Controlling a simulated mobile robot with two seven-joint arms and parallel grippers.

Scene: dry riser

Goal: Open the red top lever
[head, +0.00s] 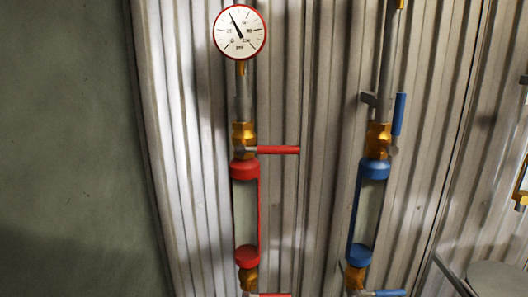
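The red top lever (278,150) sticks out level to the right from the brass valve (243,137) on the left pipe. It sits just above the red sight-glass frame (238,205). A second red lever (272,295) shows at the bottom edge, also pointing right and partly cut off. Neither of my grippers shows in the head view.
A round pressure gauge (239,32) tops the left pipe. The right pipe has a blue frame (368,210), an upright blue lever (399,114) and a level blue lower lever (390,293). Corrugated metal (315,80) stands behind. A grey surface (498,280) is at lower right.

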